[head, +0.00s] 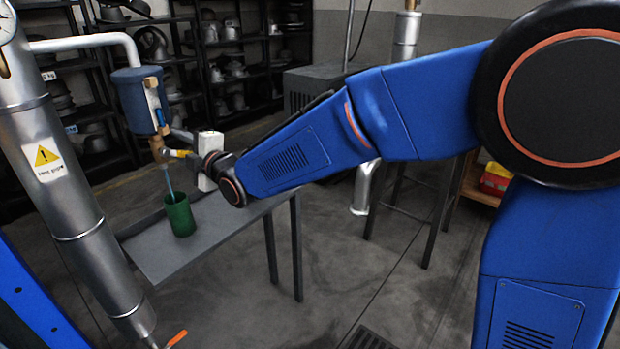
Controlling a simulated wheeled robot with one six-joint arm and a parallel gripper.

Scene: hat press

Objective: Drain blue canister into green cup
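The blue canister (134,102) is mounted beside the large grey pipe at the left, with a sight gauge on its front. A brass valve (157,148) hangs under it, with a yellow handle (178,153) pointing right. A thin bluish stream (169,182) runs from the valve's spout down to the green cup (180,216). The cup stands upright on the grey table, under the spout. Its inside and fill level are hidden. My gripper (182,145) is at the yellow handle, coming from the right. Its fingers are small and partly hidden, so I cannot tell whether they grip the handle.
The grey table (225,222) has bare room right of the cup. The large pipe (60,180) with a warning label and gauge stands at the left. A thinner pipe (85,41) joins the canister's top. Dark shelves with metal hat forms (152,45) stand behind.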

